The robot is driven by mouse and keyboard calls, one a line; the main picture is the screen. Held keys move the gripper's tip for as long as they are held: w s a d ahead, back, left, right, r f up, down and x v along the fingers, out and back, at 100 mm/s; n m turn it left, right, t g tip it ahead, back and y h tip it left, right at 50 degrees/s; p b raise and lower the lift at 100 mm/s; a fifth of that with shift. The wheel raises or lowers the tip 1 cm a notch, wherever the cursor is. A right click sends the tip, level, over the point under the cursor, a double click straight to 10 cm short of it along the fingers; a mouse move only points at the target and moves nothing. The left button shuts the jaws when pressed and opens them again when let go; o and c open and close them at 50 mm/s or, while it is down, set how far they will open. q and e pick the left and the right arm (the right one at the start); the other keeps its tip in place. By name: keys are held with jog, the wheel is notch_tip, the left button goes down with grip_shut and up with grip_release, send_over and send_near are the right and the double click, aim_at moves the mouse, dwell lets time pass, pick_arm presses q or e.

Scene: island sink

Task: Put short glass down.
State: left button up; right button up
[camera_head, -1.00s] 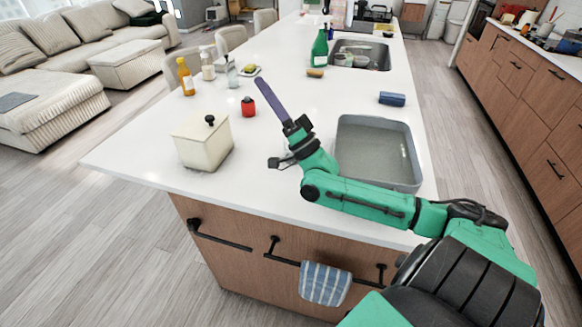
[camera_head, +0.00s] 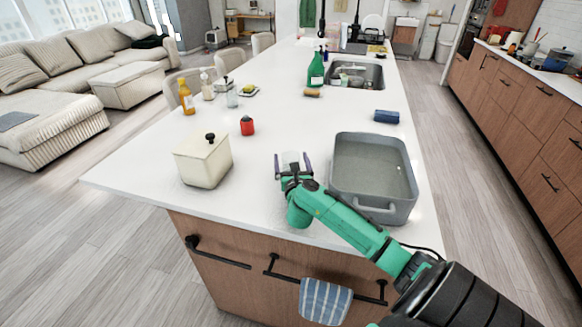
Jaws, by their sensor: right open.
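A short clear glass (camera_head: 291,159) shows faintly on the white island counter, left of the grey basin. My right gripper (camera_head: 292,163) is low over the counter. Its two fingers are spread apart, one on each side of the glass. I cannot tell whether either finger touches it. The lower part of the glass is partly hidden by the gripper. My left gripper is not in view.
A grey rectangular basin (camera_head: 375,205) is close to the right of my right gripper. A cream lidded box (camera_head: 202,163) and a red container (camera_head: 247,126) stand to the left. A blue roll (camera_head: 386,117) lies farther back. The middle counter (camera_head: 290,120) is clear.

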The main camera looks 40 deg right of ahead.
aim_at(290, 154)
jog(key=x, duration=0.4)
jog(key=shift+f, duration=0.2)
jog(key=shift+s+r, duration=0.1)
jog(key=c, duration=1)
jog(key=shift+r, duration=0.1)
grip_shut()
